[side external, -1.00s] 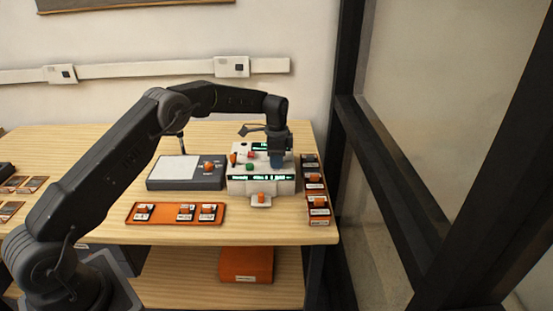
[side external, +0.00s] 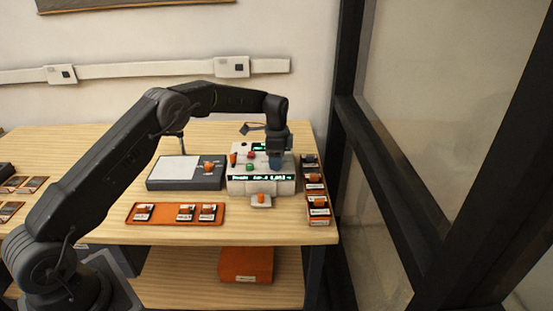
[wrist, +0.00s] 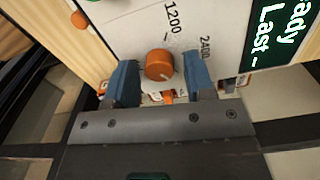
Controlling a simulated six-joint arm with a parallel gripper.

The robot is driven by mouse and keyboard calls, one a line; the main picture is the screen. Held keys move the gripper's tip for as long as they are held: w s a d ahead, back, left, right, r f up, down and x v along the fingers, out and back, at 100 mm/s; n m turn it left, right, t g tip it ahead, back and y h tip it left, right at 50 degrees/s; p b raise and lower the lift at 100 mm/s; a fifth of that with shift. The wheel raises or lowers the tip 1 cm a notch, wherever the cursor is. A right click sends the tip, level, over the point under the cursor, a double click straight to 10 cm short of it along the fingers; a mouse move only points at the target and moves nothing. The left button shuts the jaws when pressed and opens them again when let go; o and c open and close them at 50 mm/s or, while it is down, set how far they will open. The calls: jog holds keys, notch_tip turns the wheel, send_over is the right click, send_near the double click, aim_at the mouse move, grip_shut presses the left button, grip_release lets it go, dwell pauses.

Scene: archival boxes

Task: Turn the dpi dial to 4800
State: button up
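The dpi dial is a round orange knob (wrist: 159,64) on the scanner's pale panel (wrist: 130,30) in the wrist view. The printed labels 1200 and 2400 show above it and to its upper right. No 4800 label is visible. A pale mark shows on the knob's lower right. My gripper (wrist: 161,72) has one blue finger on each side of the knob, with a narrow gap at each side; it looks open. In the side view my gripper (side external: 276,161) points down over the right part of the white scanner (side external: 240,187), and hides the dial there.
A grey flatbed unit (side external: 185,184) stands left of the scanner. An orange tray (side external: 165,219) with several labelled holders lies in front. A column of labelled holders (side external: 317,201) stands close on the right. A green display (wrist: 277,35) is beside the dial.

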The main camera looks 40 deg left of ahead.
jog(key=shift+o, duration=0.4)
jog(key=shift+r, duration=0.1)
notch_tip(320, 180, up, 14)
jog(key=shift+f, duration=0.2)
jog(key=s+d+r+n+t, duration=0.2)
jog(key=s+d+r+n, duration=0.15)
jog(key=s+r, duration=0.45)
jog(key=s+d+r+n+t, duration=0.15)
jog(key=s+d+r, duration=0.35)
jog(key=s, duration=0.5)
jog(key=s+d+f+n+t, duration=0.1)
jog(key=s+f+n, duration=0.1)
jog(key=s, duration=0.8)
jog(key=s+d+f+n+t, duration=0.1)
jog(key=s+f+n, duration=0.2)
jog(key=s, duration=0.8)
jog(key=shift+s+f, duration=0.25)
jog(key=shift+f, duration=0.4)
